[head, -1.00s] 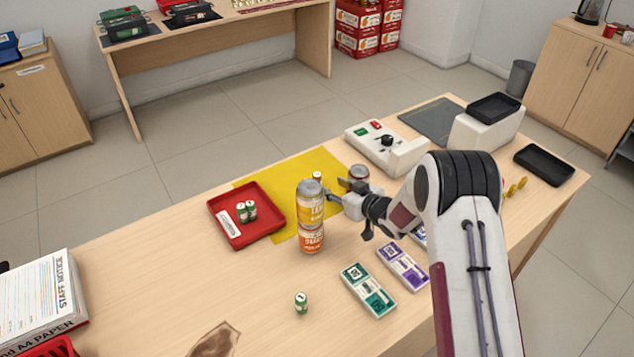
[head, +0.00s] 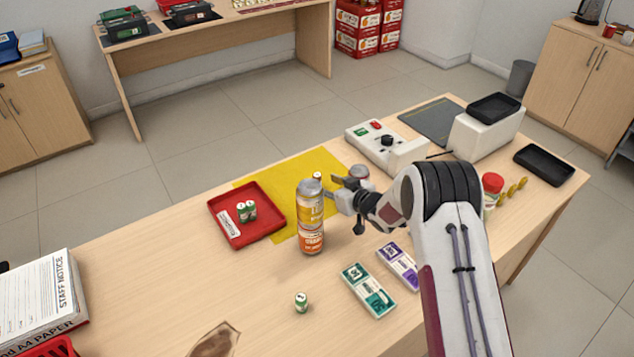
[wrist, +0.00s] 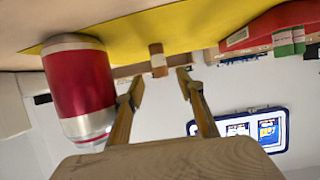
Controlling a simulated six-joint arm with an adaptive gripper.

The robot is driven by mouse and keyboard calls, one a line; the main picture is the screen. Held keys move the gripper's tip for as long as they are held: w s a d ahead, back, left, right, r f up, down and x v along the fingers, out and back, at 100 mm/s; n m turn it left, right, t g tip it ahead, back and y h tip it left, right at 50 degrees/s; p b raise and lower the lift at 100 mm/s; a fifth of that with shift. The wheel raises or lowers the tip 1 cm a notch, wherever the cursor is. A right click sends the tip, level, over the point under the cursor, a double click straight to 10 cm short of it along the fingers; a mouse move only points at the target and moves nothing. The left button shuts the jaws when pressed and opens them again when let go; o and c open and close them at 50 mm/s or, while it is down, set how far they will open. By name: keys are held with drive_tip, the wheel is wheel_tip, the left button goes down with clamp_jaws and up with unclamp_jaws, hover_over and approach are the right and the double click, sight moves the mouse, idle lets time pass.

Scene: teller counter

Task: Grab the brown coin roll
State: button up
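The brown coin roll (wrist: 158,60) stands on the yellow mat. In the wrist view it shows between and beyond my two fingertips, apart from both. In the head view only its pale top (head: 318,175) and a little of its side show, behind the stacked cans. My gripper (wrist: 157,84) is open and empty, pointing at the roll. In the head view my gripper (head: 334,187) is low over the mat, just right of the cans, which partly hide its fingertips.
Yellow and orange stacked cans (head: 311,232) stand close left of my gripper. A red can (wrist: 80,85) stands beside my fingers. A red tray (head: 225,222) holds green rolls (head: 246,211). Another green roll (head: 301,302) and banknote bundles (head: 369,290) lie in front.

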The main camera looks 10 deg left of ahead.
sight(319, 179)
drive_tip(key=shift+x, duration=2.5)
drive_tip(key=shift+a, duration=0.1)
drive_tip(key=shift+c, duration=0.5)
clamp_jaws()
